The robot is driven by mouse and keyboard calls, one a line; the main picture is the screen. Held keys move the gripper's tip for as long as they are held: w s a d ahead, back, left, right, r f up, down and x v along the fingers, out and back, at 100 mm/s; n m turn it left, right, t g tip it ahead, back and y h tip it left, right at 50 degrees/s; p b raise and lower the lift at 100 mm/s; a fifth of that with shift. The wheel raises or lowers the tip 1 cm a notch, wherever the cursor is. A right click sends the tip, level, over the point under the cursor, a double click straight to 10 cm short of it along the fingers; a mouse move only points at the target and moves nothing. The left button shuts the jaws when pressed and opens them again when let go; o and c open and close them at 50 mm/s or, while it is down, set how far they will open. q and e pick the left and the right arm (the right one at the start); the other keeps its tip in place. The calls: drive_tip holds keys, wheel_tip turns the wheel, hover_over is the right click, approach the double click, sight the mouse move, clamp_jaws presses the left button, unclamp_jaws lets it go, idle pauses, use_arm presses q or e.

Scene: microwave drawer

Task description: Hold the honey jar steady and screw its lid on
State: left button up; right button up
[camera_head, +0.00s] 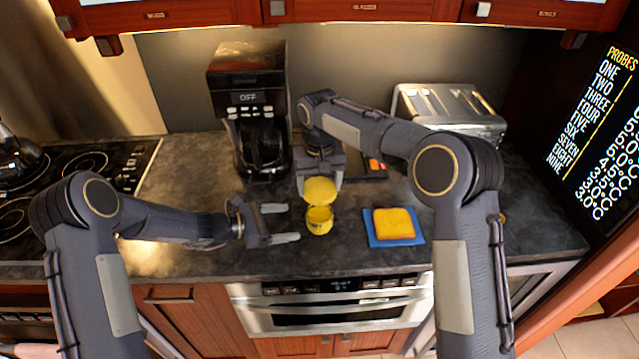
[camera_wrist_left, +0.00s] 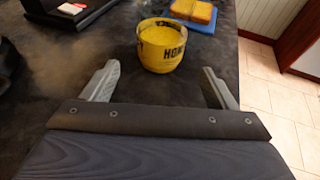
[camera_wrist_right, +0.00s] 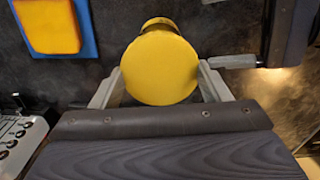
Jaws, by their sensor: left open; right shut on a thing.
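The yellow honey jar (camera_head: 319,220) stands upright and open on the dark countertop, and its dark lettering shows in the left wrist view (camera_wrist_left: 161,50). My left gripper (camera_head: 283,223) is open just left of the jar, its fingers pointing toward it. In the left wrist view the jar is just beyond and between the fingertips (camera_wrist_left: 160,75), apart from them. My right gripper (camera_head: 320,183) is shut on the round yellow lid (camera_head: 320,190) and holds it above and slightly behind the jar. In the right wrist view the lid (camera_wrist_right: 160,70) sits between the fingers (camera_wrist_right: 158,80) and hides part of the jar.
A slice of bread (camera_head: 394,223) lies on a blue board (camera_head: 417,241) to the right of the jar. A coffee maker (camera_head: 248,80) and a toaster (camera_head: 450,105) stand at the back. A stovetop (camera_head: 75,170) is at the left. The counter's front edge is close.

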sight(308, 220)
use_arm(q)
drive_tip(key=x, duration=0.9)
drive_tip(key=shift+d, duration=0.15)
drive_tip(key=c, duration=0.7)
idle(0.6)
